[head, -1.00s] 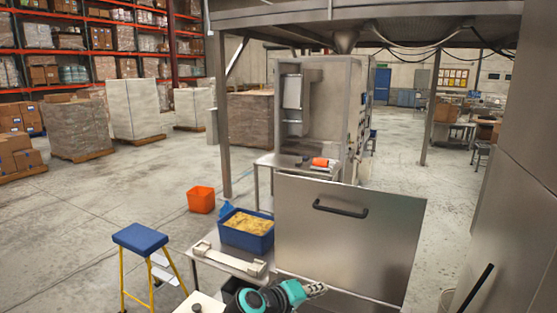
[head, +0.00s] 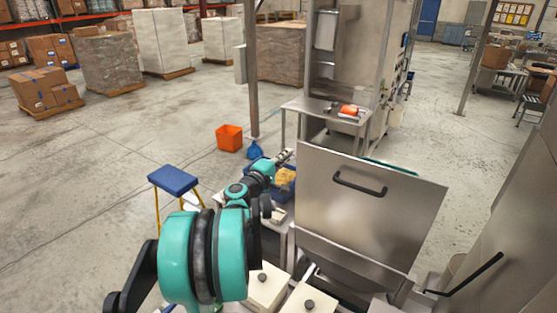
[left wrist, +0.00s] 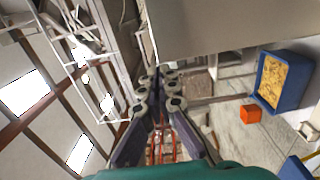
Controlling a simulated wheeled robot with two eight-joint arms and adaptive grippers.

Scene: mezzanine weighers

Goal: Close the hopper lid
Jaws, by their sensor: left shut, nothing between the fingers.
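The hopper lid (head: 372,225) is a flat steel panel with a black bar handle (head: 358,185). It stands raised and tilted back in the head view, above the open steel hopper (head: 350,278). My left gripper (head: 287,155) is just left of the lid's upper left edge in the picture, apart from the handle. In the left wrist view its fingers (left wrist: 159,78) are together with nothing between them. A grey steel panel (left wrist: 220,25), apparently the lid, fills the top of that view. My right gripper is not in view.
A blue bin of yellow food (left wrist: 283,80) stands by my left gripper, partly hidden by it in the head view. An orange bin (head: 229,138) and a blue stool (head: 173,180) stand on the left floor. A steel table (head: 300,107) is behind the lid.

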